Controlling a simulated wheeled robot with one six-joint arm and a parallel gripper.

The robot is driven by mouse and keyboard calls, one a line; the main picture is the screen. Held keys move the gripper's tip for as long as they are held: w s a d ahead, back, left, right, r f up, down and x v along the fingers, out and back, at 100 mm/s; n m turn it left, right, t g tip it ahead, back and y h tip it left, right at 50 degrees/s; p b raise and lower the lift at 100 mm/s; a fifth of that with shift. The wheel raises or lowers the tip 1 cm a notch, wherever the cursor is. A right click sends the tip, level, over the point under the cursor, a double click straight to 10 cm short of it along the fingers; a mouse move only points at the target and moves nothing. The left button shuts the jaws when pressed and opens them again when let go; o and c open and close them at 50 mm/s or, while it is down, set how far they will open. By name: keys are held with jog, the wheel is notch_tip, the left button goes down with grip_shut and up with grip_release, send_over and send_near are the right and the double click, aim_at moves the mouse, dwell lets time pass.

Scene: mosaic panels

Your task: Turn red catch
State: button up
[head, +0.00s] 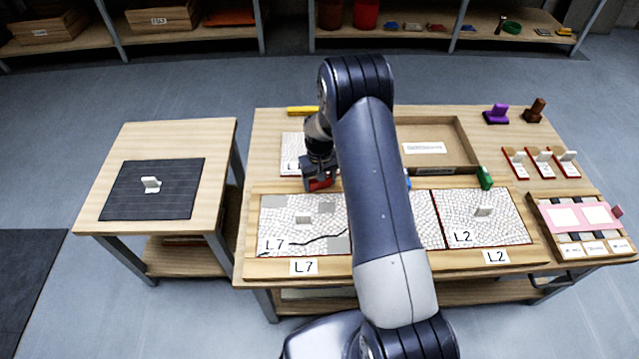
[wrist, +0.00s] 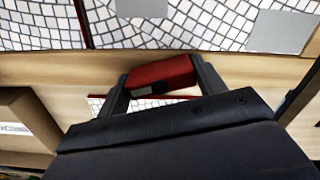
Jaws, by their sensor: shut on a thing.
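The red catch (wrist: 160,74) sits between my gripper's two fingers in the wrist view, at the wooden rail along the edge of the mosaic frame. In the head view the red catch (head: 320,183) shows just below my gripper (head: 318,175), at the back edge of the L7 panel. My gripper (wrist: 158,82) is shut on the red catch, with one finger on each side of it. My arm hides the middle of the frame in the head view.
The L7 panel (head: 280,235) and L2 panel (head: 500,207) lie in the frame. A green block (head: 485,178) stands at its back right edge. An open wooden tray (head: 462,150) lies behind. A side table (head: 215,150) with a dark mat (head: 125,200) stands left.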

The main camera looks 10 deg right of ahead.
jog(key=shift+m+b, duration=0.6)
jog(key=shift+m, duration=1.1)
jog(key=o, duration=1)
notch_tip(320, 180, up, 11)
jog(key=shift+f+p, duration=0.1)
jog(key=shift+p, duration=0.45)
notch_tip(320, 180, down, 11)
jog(key=shift+f+b, duration=0.1)
jog(key=shift+b, duration=0.55)
jog(key=shift+r, duration=0.2)
